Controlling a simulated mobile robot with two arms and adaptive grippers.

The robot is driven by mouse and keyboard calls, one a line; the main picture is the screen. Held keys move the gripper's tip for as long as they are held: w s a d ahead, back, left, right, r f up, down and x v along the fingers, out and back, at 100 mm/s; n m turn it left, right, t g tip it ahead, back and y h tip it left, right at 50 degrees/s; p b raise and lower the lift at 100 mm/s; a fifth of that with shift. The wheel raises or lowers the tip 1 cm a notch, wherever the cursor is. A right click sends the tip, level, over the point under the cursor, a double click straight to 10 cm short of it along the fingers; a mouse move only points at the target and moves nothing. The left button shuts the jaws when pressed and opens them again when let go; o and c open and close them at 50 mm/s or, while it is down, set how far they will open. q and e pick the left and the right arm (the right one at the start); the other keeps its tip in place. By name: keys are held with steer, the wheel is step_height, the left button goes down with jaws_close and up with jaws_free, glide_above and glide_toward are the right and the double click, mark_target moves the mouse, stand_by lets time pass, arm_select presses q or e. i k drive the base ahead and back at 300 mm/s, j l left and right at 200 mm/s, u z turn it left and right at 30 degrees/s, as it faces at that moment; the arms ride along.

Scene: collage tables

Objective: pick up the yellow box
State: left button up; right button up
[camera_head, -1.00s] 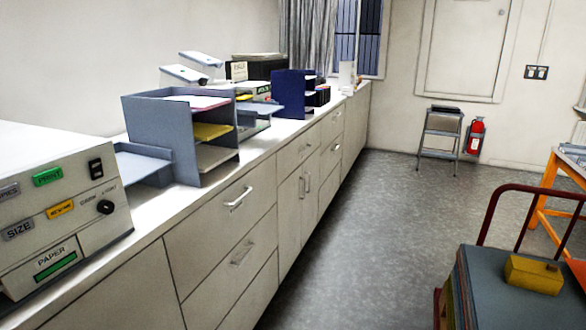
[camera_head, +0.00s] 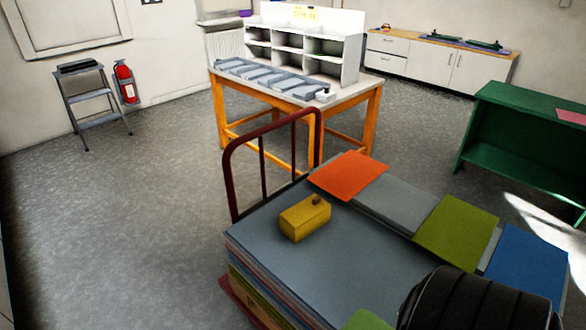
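The yellow box (camera_head: 304,219) is a small block with a dark knob on its top right. It lies on a grey-blue sheet on top of a stack of coloured sheets (camera_head: 271,262), on a cart with a dark red handle (camera_head: 262,150). Nothing touches or covers the box in this view. Neither of my grippers is in view.
Orange (camera_head: 348,174), green (camera_head: 455,233) and blue sheets lie along the stack's far right side. Behind are an orange-legged table (camera_head: 365,100) and a green bench (camera_head: 525,140).

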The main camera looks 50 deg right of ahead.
mark_target(297, 234)
steer(key=i+u, duration=0.15)
steer(key=i, duration=0.8)
steer(key=i+u, duration=0.2)
steer(key=i, duration=0.7)
steer(key=z, duration=0.45)
steer(key=i+z, duration=0.15)
steer(key=z, duration=0.75)
steer(key=i+j+z, duration=0.1)
steer(key=z, duration=0.35)
